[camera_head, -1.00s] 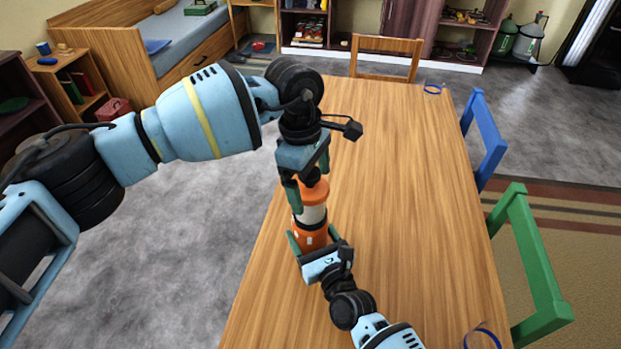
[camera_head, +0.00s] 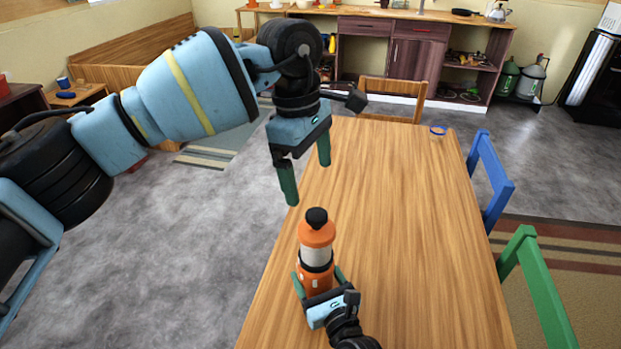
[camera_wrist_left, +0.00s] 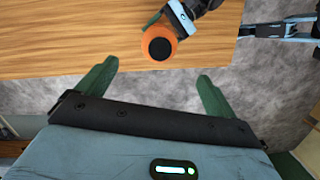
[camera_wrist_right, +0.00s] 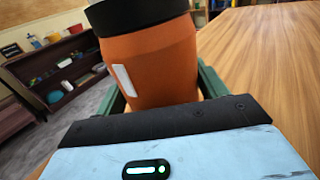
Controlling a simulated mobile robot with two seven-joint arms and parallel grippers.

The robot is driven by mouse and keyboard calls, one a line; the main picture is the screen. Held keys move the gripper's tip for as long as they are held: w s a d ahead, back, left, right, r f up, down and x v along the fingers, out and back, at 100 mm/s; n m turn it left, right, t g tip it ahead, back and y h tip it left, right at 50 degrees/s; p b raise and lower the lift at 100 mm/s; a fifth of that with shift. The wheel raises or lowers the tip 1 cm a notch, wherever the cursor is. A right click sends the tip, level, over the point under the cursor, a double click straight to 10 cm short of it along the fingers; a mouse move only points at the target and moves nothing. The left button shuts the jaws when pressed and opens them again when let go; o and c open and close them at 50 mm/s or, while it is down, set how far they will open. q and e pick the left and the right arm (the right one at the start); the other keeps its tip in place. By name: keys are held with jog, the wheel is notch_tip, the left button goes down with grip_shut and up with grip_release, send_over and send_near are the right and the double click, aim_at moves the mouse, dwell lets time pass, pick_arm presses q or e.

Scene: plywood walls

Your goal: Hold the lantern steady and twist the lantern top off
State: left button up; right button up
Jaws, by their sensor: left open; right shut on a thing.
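The orange lantern (camera_head: 317,256) stands upright near the left edge of the wooden table. It has a pale middle band, a black ring and an orange top with a black knob (camera_head: 317,218). My right gripper (camera_head: 318,283) is shut on the lantern's orange lower body, which fills the right wrist view (camera_wrist_right: 155,65). My left gripper (camera_head: 307,180) is open and empty, above and behind the lantern, apart from it. In the left wrist view the lantern top (camera_wrist_left: 158,42) shows from above, beyond the open fingers (camera_wrist_left: 160,85).
The wooden table (camera_head: 410,230) is mostly bare, with a blue ring (camera_head: 438,131) at its far right corner. A blue chair (camera_head: 490,175) and a green chair (camera_head: 535,280) stand along the right side. A wooden chair (camera_head: 393,98) stands at the far end.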

aim_at(317, 214)
dwell(0.3)
pick_arm(q)
jog(key=n, duration=0.4)
jog(key=shift+s+d, duration=0.1)
jog(key=shift+d, duration=0.2)
jog(key=n, duration=0.3)
jog(key=shift+s+d+y, duration=0.1)
jog(key=shift+d+y, duration=0.05)
jog(key=shift+y, duration=0.15)
jog(key=n, duration=0.6)
jog(key=shift+s+d+r+n+t+y, duration=0.15)
jog(key=shift+d+n+t+y, duration=0.15)
jog(key=shift+t+y, duration=0.1)
notch_tip(317, 214, down, 12)
jog(key=shift+f, duration=0.1)
jog(key=shift+c, duration=0.4)
